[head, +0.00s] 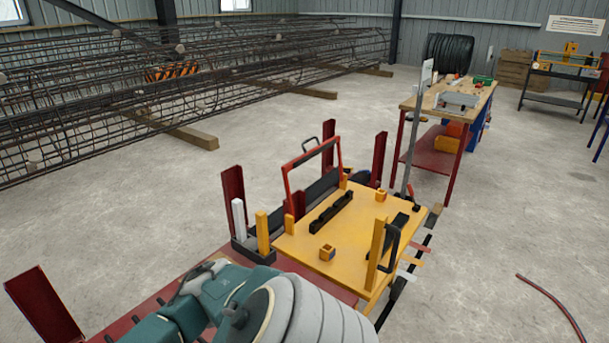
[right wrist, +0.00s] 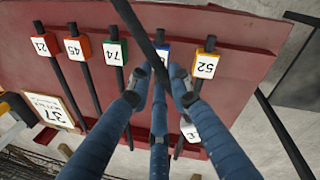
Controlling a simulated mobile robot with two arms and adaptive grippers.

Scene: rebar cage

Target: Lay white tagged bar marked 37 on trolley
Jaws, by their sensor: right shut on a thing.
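In the right wrist view my right gripper (right wrist: 165,88) is shut on a dark bar (right wrist: 134,28), which slants in from the top edge. A white tag (right wrist: 191,133) lies in line with this bar beyond the fingers; its mark is mostly hidden. Below is a red surface (right wrist: 258,62) with several dark bars, tagged 21, 45, 74 and 52, plus a blue tag half covered by a finger. A card (right wrist: 48,111) reads 37. In the head view a red base with upright posts (head: 233,188) stands in front of me. My left gripper is out of view.
A yellow board (head: 345,235) with black holders and small blocks stands beside the red posts, with a red hoop (head: 311,165) behind. A rebar cage (head: 150,90) fills the left back. A workbench (head: 450,97) stands at the right back. A loose dark-red rod (head: 552,306) lies on the floor.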

